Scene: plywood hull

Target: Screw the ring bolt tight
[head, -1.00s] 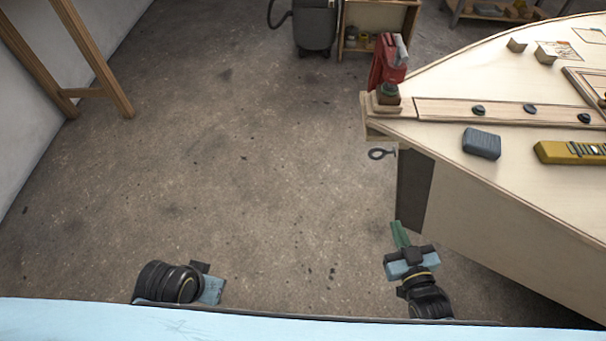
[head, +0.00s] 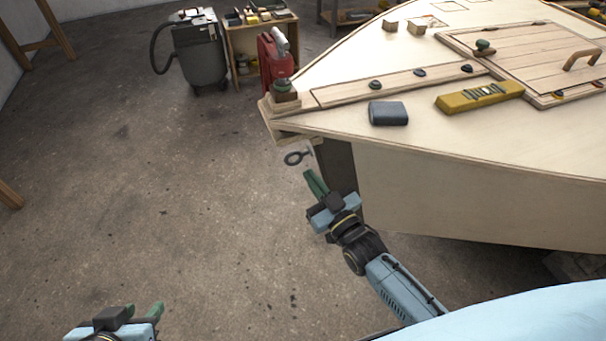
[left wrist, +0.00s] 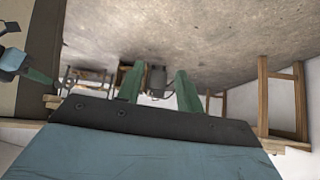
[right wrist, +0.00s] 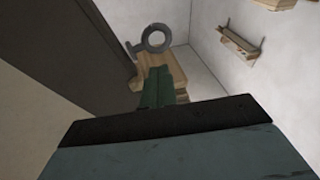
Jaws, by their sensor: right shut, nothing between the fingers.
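The dark grey ring bolt (head: 297,157) sticks out from the front end of the hull, below the deck tip. It also shows in the right wrist view (right wrist: 154,40), just beyond the fingertips. My right gripper (head: 315,182) is shut with its green fingers together, just below the ring and apart from it. Its fingers fill the middle of the right wrist view (right wrist: 158,84). My left gripper (head: 144,309) is low at the left, far from the bolt. Its green fingers stand apart and empty in the left wrist view (left wrist: 159,86).
The plywood hull (head: 450,195) fills the right side. A vacuum (head: 199,50) and shelf (head: 258,40) stand behind.

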